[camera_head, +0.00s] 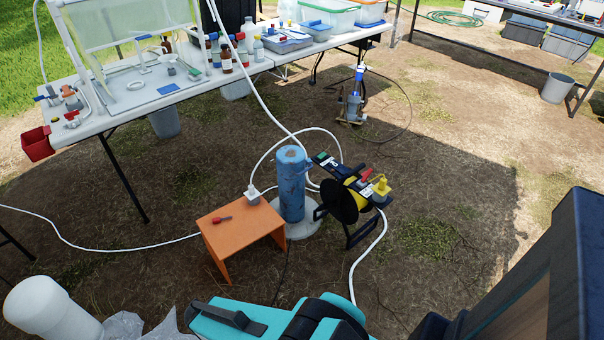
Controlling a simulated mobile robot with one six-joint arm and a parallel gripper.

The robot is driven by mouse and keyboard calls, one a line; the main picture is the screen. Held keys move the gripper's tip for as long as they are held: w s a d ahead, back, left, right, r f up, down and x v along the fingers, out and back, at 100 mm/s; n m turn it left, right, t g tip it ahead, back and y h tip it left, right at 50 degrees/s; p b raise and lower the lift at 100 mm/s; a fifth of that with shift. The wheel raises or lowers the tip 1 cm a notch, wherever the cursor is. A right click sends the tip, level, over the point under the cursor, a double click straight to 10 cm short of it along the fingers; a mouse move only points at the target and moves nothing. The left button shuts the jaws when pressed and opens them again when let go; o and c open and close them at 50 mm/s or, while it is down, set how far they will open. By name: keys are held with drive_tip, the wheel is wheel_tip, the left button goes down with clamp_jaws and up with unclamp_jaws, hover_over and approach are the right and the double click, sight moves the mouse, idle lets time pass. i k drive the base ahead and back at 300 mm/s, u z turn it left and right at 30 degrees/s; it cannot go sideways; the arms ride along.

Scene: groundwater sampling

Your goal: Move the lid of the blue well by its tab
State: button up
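The blue well (291,190) is an upright, worn blue pipe standing on a round pale concrete base (303,226), near the middle of the head view. Its top (291,153) looks like a flat, round, blue-grey face with a small brownish patch. I cannot make out a separate lid edge, and a small blue piece at the top's right side may be the tab or a hinge. My gripper is not visible in this view.
An orange stool (240,229) with a red-handled tool stands left of the well. A black-and-yellow reel (348,196) stands close on its right. White hose loops behind. A cluttered white table (120,98) lies behind left. Bare ground is open at right.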

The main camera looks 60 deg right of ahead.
sight(292, 161)
drive_tip(key=z, duration=0.1)
drive_tip(key=i, duration=0.95)
drive_tip(key=u, duration=0.05)
